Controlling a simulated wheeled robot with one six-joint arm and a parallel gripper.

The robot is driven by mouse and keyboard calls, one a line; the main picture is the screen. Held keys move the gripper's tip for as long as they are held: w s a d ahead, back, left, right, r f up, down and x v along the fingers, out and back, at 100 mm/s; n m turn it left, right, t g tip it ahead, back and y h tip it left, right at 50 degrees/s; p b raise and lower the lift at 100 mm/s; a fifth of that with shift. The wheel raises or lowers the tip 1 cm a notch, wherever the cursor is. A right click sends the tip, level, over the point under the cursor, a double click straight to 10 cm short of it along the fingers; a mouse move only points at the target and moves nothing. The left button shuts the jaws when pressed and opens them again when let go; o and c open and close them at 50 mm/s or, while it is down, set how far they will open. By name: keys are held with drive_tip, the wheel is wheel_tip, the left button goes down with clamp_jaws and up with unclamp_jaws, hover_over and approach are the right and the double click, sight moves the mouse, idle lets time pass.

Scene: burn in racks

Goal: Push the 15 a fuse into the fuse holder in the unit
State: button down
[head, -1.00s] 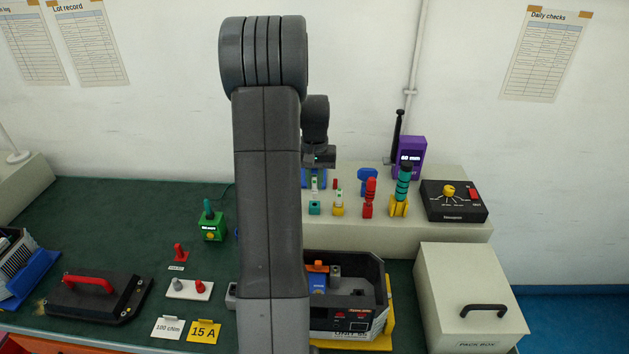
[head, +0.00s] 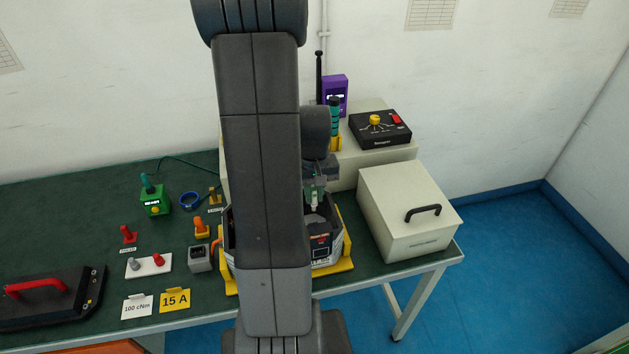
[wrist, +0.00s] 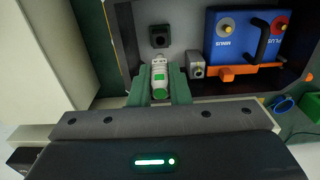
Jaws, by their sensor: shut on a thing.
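My gripper (wrist: 160,88) is shut on a white fuse with green bands (wrist: 160,75), held between its green fingers. In the head view my gripper (head: 314,185) and the pale fuse (head: 313,200) are over the open unit (head: 322,252), partly hidden by my arm. In the wrist view, a dark square socket (wrist: 160,37), which looks like the fuse holder, lies on the grey floor of the unit (wrist: 183,14), just beyond the fuse's far end. The fuse appears apart from it; the exact gap cannot be told. The fuse's rating cannot be read.
Inside the unit, a blue battery (wrist: 245,42) with an orange bracket (wrist: 245,72) and a small grey block (wrist: 197,65) stand right of the socket. The unit sits in a yellow cradle (head: 347,262). A cream box (head: 408,215) stands to its right. A 15 A card (head: 175,300) stands front left.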

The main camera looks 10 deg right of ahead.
sight(314, 205)
idle(0.4)
drive_tip(key=shift+f+b, duration=2.55)
drive_tip(key=shift+f, duration=0.4)
drive_tip(key=shift+f+b, duration=1.65)
drive_tip(key=shift+f, duration=0.05)
drive_tip(key=c, duration=1.3)
unclamp_jaws()
wheel_tip(314, 205, up, 14)
drive_tip(key=shift+f, duration=0.1)
